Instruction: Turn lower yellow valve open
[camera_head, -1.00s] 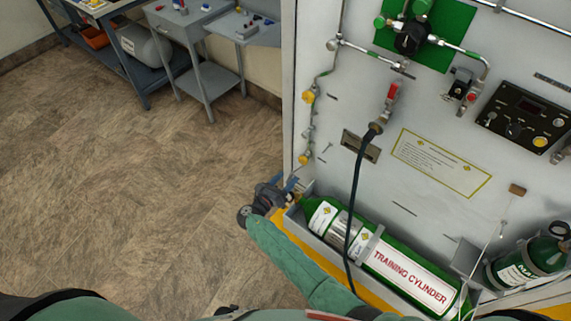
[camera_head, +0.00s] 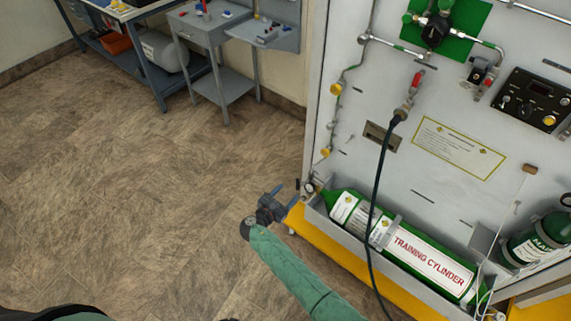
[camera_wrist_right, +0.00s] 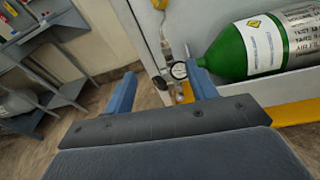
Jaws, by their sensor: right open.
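The lower yellow valve (camera_head: 326,152) is a small yellow knob low on the left edge of the white panel (camera_head: 440,95) in the head view. The upper yellow valve (camera_head: 337,89) sits above it on the same thin pipe. My right gripper (camera_head: 287,196) is below and left of the lower valve, apart from it, beside the cylinder tray's left end. A yellow bit at that view's top edge is too cropped to identify. My left gripper is out of view.
The green training cylinder (camera_head: 425,250) lies in its tray right of my gripper, with a round gauge (camera_wrist_right: 179,70) at its neck end. A dark hose (camera_head: 375,190) hangs down the panel. A grey-blue workbench (camera_head: 205,50) stands far left. Open floor lies left.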

